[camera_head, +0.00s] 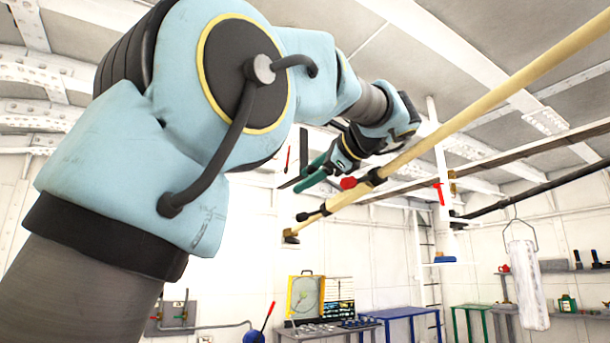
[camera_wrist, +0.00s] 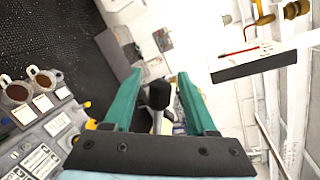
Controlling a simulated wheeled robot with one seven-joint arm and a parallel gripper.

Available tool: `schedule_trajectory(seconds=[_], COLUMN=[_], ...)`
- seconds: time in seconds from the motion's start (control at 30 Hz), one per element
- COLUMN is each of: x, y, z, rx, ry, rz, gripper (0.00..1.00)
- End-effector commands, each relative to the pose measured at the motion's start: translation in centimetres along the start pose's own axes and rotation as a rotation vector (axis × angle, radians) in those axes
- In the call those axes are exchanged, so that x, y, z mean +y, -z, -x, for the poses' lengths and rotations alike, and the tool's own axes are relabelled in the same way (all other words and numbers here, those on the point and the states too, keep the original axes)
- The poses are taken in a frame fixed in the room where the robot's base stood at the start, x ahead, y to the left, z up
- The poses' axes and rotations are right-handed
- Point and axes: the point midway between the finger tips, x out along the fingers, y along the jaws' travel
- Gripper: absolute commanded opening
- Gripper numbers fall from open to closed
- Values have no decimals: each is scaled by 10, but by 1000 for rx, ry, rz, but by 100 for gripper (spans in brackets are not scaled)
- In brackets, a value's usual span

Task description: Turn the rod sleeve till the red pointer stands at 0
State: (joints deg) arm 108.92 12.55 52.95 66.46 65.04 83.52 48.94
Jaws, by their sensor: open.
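My gripper (camera_head: 303,178) is open, its two green fingers apart. In the wrist view, its fingers (camera_wrist: 160,78) show with a dark rounded thing between them in the picture; I cannot tell how far off it is. In the head view, a long tan rod (camera_head: 470,108) slants down from the upper right, close to my gripper. A black collar (camera_head: 375,177), perhaps the sleeve, sits on the rod, with a red knob (camera_head: 348,183) beside it. In the wrist view, a thin red strip (camera_wrist: 238,51), perhaps the pointer, lies by a white plate (camera_wrist: 270,60). No scale reading is legible.
A white post with a red lever (camera_head: 440,192) stands right of the rod. A white cloth (camera_head: 526,275) hangs at the right. A bench with a tool board (camera_head: 340,297) and a blue table (camera_head: 405,313) stand below. Dark floor (camera_wrist: 50,35) shows in the wrist view.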

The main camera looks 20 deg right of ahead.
Motion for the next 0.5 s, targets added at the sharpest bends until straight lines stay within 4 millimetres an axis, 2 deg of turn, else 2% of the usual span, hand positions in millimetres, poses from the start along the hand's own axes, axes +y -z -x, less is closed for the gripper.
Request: schedule_trajectory(seconds=[0.13,0.4,0.5], x=[0,0,0], y=[0,0,0], z=[-9,-10,-10], rx=[0,0,0], ry=[0,0,0], rz=[1,1,1], gripper=[57,57,47])
